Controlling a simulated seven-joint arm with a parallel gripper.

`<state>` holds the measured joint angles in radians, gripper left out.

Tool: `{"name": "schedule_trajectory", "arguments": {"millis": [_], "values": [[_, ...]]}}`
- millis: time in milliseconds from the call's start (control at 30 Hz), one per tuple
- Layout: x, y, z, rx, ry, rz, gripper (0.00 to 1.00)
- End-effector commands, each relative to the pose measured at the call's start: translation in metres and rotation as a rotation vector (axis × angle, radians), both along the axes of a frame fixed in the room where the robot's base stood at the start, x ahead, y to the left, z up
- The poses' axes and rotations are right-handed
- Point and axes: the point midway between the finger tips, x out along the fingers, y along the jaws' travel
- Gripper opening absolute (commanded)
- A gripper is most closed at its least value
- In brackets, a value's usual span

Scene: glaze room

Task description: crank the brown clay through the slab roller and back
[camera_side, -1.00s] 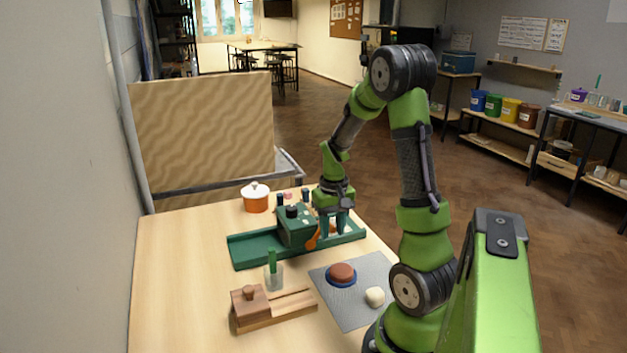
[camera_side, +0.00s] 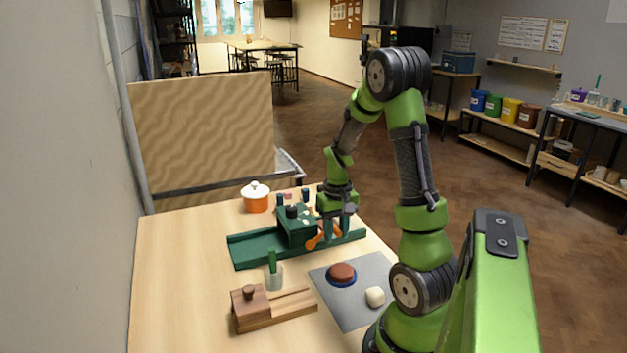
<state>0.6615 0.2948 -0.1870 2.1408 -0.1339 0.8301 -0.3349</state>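The green slab roller has a long bed (camera_side: 258,246) and a raised housing (camera_side: 297,229) across its middle. Its orange crank (camera_side: 313,243) shows on the near right side of the housing. My gripper (camera_side: 337,232) points down at the crank, with its fingers on either side of an orange part. The fingers partly cover the crank, so I cannot tell whether they grip it. A round reddish-brown lump (camera_side: 342,271), perhaps the brown clay, sits on a blue disc on the grey mat. No clay shows on the visible bed; the inside of the housing is hidden.
The grey mat (camera_side: 347,310) also bears a pale lump (camera_side: 375,296). A wooden block tool (camera_side: 262,310), a cup with a green handle (camera_side: 274,277) and an orange lidded pot (camera_side: 255,202) stand around the roller. The table's left part (camera_side: 185,270) is clear.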

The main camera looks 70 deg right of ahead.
Motion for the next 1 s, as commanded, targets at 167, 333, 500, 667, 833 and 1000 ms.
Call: {"name": "schedule_trajectory", "arguments": {"millis": [167,333,500,667,833,1000], "values": [[0.001,-0.001,0.015,-0.004,-0.004,0.002,0.34],[0.001,-0.001,0.033,-0.004,-0.003,0.002,0.34],[0.0,0.0,0.05,-0.003,-0.003,0.001,0.34],[0.001,0.0,0.064,-0.002,-0.002,0.001,0.34],[0.0,0.0,0.07,-0.001,-0.001,0.001,0.34],[0.0,0.0,0.069,-0.001,-0.001,0.001,0.34]]}}
